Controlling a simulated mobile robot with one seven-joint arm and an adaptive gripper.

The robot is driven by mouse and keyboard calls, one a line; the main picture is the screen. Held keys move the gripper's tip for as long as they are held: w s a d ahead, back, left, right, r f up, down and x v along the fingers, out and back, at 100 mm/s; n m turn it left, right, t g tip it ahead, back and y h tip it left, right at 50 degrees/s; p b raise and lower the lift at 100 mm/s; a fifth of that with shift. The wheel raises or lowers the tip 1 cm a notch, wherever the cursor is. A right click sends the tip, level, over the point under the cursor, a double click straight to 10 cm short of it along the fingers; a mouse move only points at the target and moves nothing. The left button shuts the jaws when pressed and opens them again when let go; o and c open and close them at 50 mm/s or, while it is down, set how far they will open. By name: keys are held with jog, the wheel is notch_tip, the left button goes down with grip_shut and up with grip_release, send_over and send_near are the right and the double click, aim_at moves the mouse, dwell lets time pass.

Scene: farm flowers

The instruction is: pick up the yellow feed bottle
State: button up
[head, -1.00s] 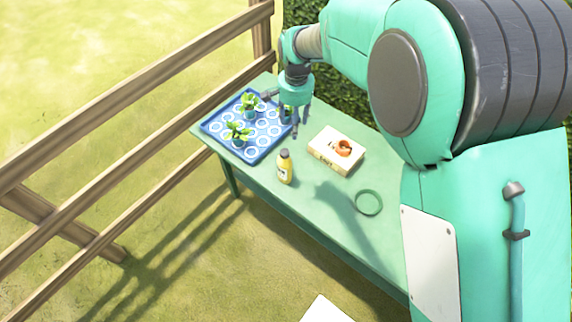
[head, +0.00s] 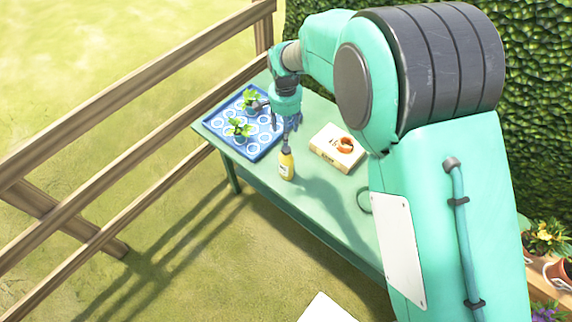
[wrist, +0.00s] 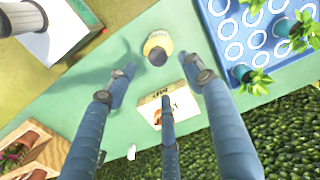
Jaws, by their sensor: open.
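The yellow feed bottle (head: 287,166) stands upright on the green table near its front edge, with a dark cap and a pale label. In the wrist view the bottle (wrist: 158,47) is seen from above, just ahead of the fingers. My gripper (head: 284,126) is above the bottle in the head view, fingers pointing down. In the wrist view its three fingers (wrist: 160,76) are spread and empty, with the bottle apart from them.
A blue tray (head: 256,151) with potted seedlings stands left of the bottle. A cream box (head: 325,153) with an orange item on top lies to its right. A green ring (head: 363,202) is partly hidden by my arm. A wooden fence (head: 140,75) runs along the left.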

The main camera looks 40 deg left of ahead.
aim_at(286, 148)
jog(key=shift+f, duration=2.7)
jog(key=shift+d+f+b, duration=0.15)
jog(key=shift+f+b, duration=0.35)
jog(key=shift+f, duration=2.1)
grip_shut()
